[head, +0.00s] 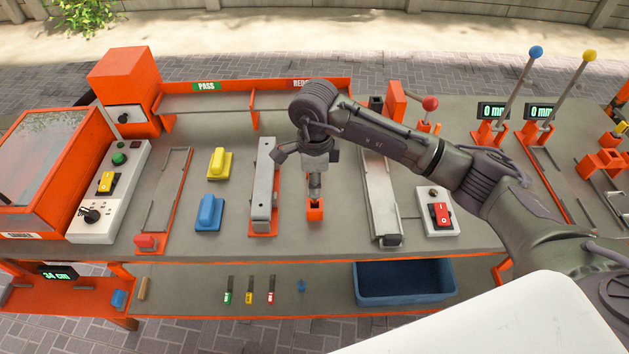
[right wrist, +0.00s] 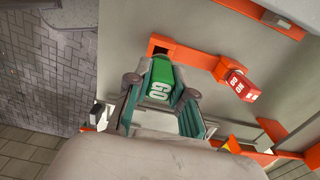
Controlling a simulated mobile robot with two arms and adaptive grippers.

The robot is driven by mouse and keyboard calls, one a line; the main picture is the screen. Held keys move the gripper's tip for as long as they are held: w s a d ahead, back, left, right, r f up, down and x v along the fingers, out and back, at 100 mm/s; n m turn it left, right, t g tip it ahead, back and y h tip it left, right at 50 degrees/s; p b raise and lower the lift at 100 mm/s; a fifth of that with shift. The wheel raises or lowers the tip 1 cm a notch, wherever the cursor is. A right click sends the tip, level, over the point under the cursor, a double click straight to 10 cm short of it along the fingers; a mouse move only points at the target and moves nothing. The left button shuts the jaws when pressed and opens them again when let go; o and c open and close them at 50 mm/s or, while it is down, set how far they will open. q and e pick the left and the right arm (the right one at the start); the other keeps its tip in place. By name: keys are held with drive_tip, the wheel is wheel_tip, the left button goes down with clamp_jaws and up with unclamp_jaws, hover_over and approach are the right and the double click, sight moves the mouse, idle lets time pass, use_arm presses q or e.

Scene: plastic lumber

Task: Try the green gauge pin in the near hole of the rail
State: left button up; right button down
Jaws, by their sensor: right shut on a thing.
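My right gripper (head: 316,190) points down over the small orange pin holder (head: 315,213) in the head view. In the right wrist view its green-padded fingers (right wrist: 160,100) are shut on the green gauge pin (right wrist: 160,78), whose block is marked GO. The pin's lower end is hidden, so I cannot tell whether it is clear of the holder. The red NO GO pin (right wrist: 240,86) sits at the other end of the orange holder (right wrist: 185,50). The pale grey rail (head: 265,180) lies left of the gripper; a dark hole shows near its close end. My left gripper is not in view.
Yellow (head: 219,163) and blue (head: 209,212) blocks lie left of the rail. A grey channel (head: 379,190) and a red switch box (head: 438,211) stand right of the gripper. A blue bin (head: 404,283) sits on the lower shelf. Bare bench separates rail and holder.

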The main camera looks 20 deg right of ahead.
drive_tip(key=shift+b, duration=0.5)
idle(1.2)
drive_tip(key=shift+f+b, duration=1.95)
drive_tip(key=shift+f, duration=0.05)
idle(0.8)
idle(1.1)
drive_tip(key=c, duration=0.9)
unclamp_jaws()
drive_tip(key=shift+c, duration=0.2)
